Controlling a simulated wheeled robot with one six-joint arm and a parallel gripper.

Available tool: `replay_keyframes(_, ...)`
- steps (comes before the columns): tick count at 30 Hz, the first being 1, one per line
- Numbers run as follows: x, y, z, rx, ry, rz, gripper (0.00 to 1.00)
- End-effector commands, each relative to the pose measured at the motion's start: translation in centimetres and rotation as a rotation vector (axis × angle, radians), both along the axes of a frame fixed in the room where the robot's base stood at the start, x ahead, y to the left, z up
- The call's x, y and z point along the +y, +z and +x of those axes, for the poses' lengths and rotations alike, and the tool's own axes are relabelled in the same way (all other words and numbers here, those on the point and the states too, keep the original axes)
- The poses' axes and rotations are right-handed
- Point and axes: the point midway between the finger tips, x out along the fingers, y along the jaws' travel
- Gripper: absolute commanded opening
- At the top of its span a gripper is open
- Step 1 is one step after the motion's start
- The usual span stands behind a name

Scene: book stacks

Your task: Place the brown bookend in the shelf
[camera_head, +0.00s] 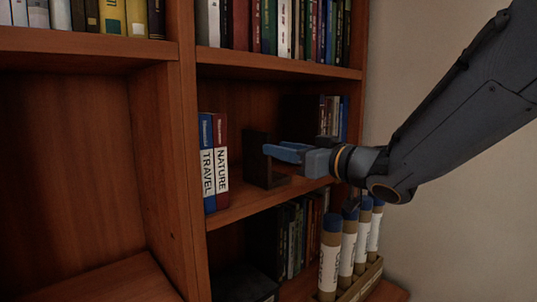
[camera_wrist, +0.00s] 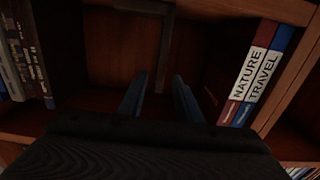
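The dark brown bookend (camera_head: 257,158) stands upright on the middle shelf (camera_head: 255,198), to the right of the NATURE book (camera_head: 221,160) and TRAVEL book (camera_head: 207,165), with a gap between. Its base lies toward the right. In the wrist view, which is upside down, the bookend (camera_wrist: 166,45) shows as a thin upright plate seen edge-on. My gripper (camera_head: 268,150) reaches in from the right at the bookend. Its two blue fingers (camera_wrist: 160,78) are apart, one to each side of the plate's line. I cannot tell whether they touch it.
Dark books (camera_head: 333,117) stand at the right end of the middle shelf, behind my gripper. Capped tubes (camera_head: 349,245) stand in a holder at lower right. The shelf divider (camera_head: 165,160) is left of the TRAVEL book. The compartment at left (camera_head: 65,165) looks empty.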

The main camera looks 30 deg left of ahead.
Motion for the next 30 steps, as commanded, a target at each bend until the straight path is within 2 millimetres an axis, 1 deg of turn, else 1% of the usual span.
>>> replay_keyframes(1, -0.7, -0.1, -0.2, -0.002, -0.002, 0.000, 0.31)
replay_keyframes(3, -1.5, -0.1, -0.4, 0.000, -0.002, 0.001, 0.31)
replay_keyframes(6, -2.1, -0.1, -0.7, 0.000, -0.001, 0.000, 0.31)
replay_keyframes(15, -2.5, 0.0, -0.8, 0.001, -0.001, -0.001, 0.31)
replay_keyframes(17, -2.7, -0.2, -0.6, 0.003, -0.012, -0.004, 0.31)
replay_keyframes(20, -4.5, -1.5, 1.3, 0.020, -0.089, -0.035, 0.31)
replay_keyframes(23, -8.8, -4.6, 4.7, 0.065, -0.252, -0.110, 0.31)
replay_keyframes(24, -11.3, -6.3, 6.2, 0.095, -0.334, -0.152, 0.31)
replay_keyframes(26, -15.6, -9.3, 8.0, 0.150, -0.461, -0.226, 0.31)
replay_keyframes(27, -18.6, -11.4, 8.8, 0.193, -0.541, -0.278, 0.31)
replay_keyframes(29, -23.1, -14.6, 9.3, 0.269, -0.652, -0.357, 0.31)
replay_keyframes(30, -26.2, -16.7, 9.2, 0.325, -0.720, -0.411, 0.31)
